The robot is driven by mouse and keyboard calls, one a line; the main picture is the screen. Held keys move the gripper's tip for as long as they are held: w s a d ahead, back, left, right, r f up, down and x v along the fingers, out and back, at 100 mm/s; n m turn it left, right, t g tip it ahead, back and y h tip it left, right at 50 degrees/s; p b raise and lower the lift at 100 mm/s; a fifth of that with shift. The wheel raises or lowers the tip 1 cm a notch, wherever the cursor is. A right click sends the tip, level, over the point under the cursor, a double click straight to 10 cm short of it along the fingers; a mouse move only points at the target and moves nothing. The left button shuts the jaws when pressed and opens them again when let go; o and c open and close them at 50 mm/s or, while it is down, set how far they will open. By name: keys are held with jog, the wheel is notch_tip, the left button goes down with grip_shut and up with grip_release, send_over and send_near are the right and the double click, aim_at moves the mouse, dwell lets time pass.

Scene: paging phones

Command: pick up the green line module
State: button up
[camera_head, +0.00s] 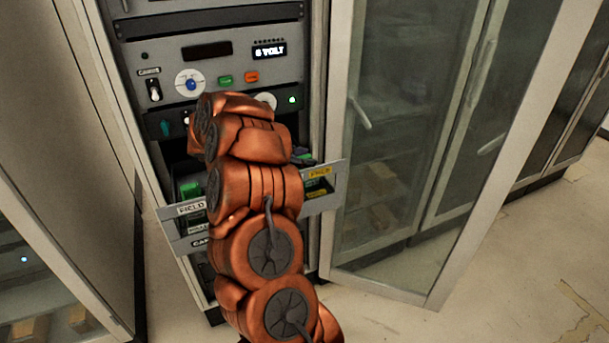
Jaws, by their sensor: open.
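A green block (190,188), which looks like the green line module, sits at the left side of the pulled-out drawer (178,228) in the rack. My orange arm rises across the middle of the view and covers the centre of the drawer. My gripper is hidden behind the arm, so I cannot see its fingers or how far it is from the block. A small purple and dark shape shows just right of the arm, over the drawer; I cannot tell what it is.
The rack panel (205,70) above the drawer has knobs, buttons and an "8 VOLT" display (269,51). An open glass door (440,130) stands at the right. Bare floor (500,270) lies at lower right.

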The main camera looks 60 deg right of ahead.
grip_shut()
dwell(0.3)
dwell(0.4)
